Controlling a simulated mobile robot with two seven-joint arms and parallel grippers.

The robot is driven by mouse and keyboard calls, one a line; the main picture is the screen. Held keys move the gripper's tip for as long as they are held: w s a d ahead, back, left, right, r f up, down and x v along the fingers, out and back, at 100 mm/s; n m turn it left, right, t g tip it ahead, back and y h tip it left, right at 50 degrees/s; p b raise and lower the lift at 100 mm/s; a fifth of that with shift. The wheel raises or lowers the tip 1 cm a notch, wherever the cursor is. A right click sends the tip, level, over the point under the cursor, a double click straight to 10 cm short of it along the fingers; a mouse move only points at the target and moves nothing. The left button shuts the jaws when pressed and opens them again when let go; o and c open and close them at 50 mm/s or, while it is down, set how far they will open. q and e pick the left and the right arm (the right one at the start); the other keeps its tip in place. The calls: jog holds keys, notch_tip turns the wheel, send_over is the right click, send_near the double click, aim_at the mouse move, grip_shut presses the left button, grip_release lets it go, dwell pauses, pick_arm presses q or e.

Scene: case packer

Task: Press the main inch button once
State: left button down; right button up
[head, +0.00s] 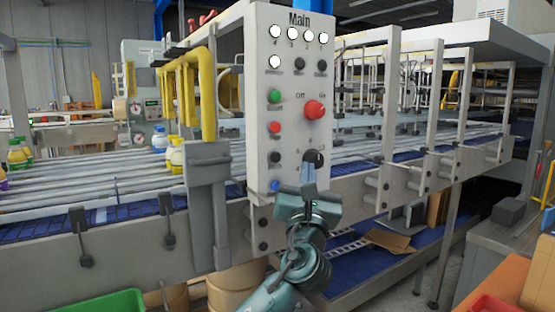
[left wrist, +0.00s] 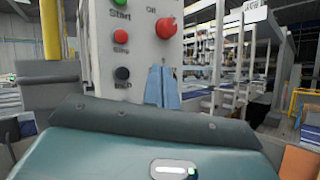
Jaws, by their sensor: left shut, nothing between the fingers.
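The grey Main panel (head: 292,90) stands upright before the conveyor. Its left column has a green button (head: 274,96), a red button (head: 274,127), a black button (head: 274,157) and a blue button (head: 275,185). The black button also shows in the left wrist view (left wrist: 122,73); the small label under it looks like "Inch" but is blurred. My left gripper (head: 308,165) is shut and empty in front of the panel's lower right, over part of a black selector knob (head: 318,158). Its fingertips (left wrist: 161,72) appear right of the black button. I cannot tell whether they touch the panel. My right gripper is out of view.
A red rotary switch (head: 314,109) sits above my fingertips on the panel. Yellow pipes (head: 207,95) and a grey bracket (head: 207,165) stand left of the panel. The conveyor (head: 100,180) with several bottles runs behind. An orange surface (head: 530,270) is at lower right.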

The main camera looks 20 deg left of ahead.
aim_at(276, 157)
pick_arm(q)
jog(key=shift+w+a+b, duration=0.3)
jog(key=shift+w+a, duration=0.55)
jog(key=shift+a, duration=0.25)
jog(key=shift+w+a+b, duration=0.35)
jog(key=shift+w+a, duration=0.45)
jog(key=shift+a, duration=0.25)
jog(key=shift+w+a+b, duration=0.3)
jog(key=shift+w+a, duration=0.55)
jog(key=shift+a, duration=0.25)
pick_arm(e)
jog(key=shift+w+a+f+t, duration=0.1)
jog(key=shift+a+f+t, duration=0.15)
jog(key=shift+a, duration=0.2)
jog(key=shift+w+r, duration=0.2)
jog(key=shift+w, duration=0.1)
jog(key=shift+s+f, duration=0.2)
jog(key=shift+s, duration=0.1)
pick_arm(q)
jog(key=shift+w+a, duration=0.1)
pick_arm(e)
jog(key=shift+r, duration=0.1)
pick_arm(q)
jog(key=shift+w+a, duration=0.2)
jog(key=shift+a, duration=0.05)
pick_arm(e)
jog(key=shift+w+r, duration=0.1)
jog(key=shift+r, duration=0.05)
